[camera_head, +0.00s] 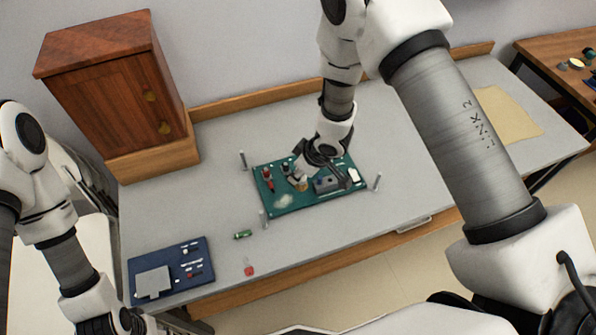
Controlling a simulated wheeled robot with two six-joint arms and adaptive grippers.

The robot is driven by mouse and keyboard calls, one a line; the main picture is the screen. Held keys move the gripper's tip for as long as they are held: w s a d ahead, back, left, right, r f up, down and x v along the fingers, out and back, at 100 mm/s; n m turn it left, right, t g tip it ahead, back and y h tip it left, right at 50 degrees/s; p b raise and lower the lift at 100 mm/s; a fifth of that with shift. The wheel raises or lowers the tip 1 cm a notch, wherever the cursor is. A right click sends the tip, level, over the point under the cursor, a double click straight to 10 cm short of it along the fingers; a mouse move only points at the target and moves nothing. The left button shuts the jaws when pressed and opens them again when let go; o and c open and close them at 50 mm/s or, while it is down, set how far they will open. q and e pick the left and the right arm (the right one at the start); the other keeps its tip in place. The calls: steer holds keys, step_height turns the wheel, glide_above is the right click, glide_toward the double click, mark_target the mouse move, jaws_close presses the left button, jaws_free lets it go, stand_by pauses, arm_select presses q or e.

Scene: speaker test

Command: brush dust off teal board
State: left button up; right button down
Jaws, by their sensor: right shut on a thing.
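The teal board (318,199) lies on the grey table between several thin upright posts. A pale dust patch (283,201) shows on its front left part. My right gripper (302,173) reaches down over the middle of the board, shut on a small tool with a tan end (301,186), which looks like the brush. The tan end is low over the board, right of and behind the dust patch; I cannot tell if it touches. The gripper hides part of the board and most of the tool. My left arm enters at the left, its gripper out of view.
A dark blue board (201,269) with a grey block lies at the table's front left. A small green part (243,235) and a red tag (249,270) lie in front of the teal board. A wooden cabinet (119,89) stands back left. A tan sheet (507,115) lies right.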

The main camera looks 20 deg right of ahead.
step_height(320, 180, up, 2)
steer(key=shift+d+r+p, duration=0.1)
steer(key=shift+p, duration=0.55)
steer(key=shift+r+p, duration=0.35)
steer(key=shift+f, duration=0.1)
